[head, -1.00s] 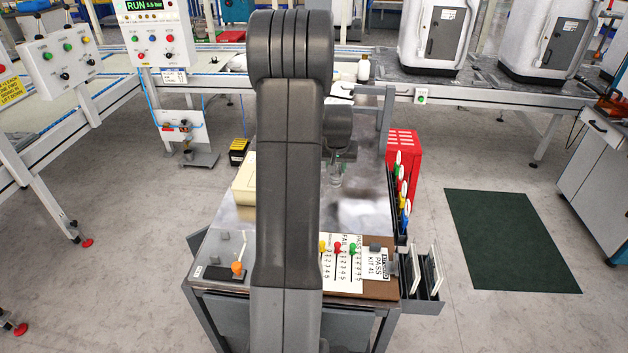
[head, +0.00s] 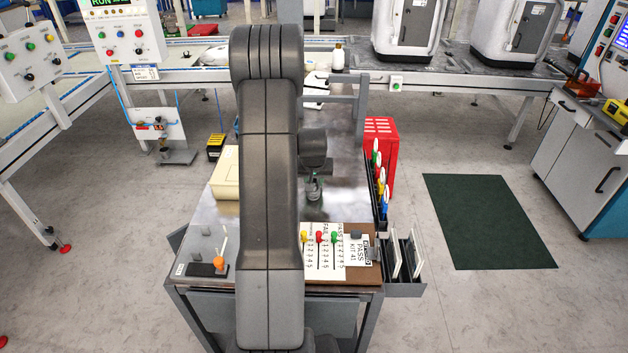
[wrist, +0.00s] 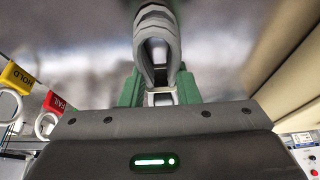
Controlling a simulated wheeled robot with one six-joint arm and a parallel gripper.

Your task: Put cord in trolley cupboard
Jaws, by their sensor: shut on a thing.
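My gripper (head: 313,188) hangs over the steel top of the trolley (head: 345,190), partly behind my own arm in the head view. In the wrist view the green fingers of my gripper (wrist: 160,95) are shut on a grey looped cord (wrist: 157,28). The cord's coils bunch together beyond the fingertips. In the head view the cord is too small to make out clearly. A grey front panel (head: 320,312) shows below the trolley top. I cannot tell whether it is the cupboard's door, and the cupboard's inside is not seen.
On the trolley are a cream box (head: 226,175), a tag board (head: 325,250) and an orange-knobbed item (head: 219,263). Racks (head: 405,262) stick out at the right. A red cabinet (head: 380,150) stands behind. Clear floor and a green mat (head: 490,220) lie to the right.

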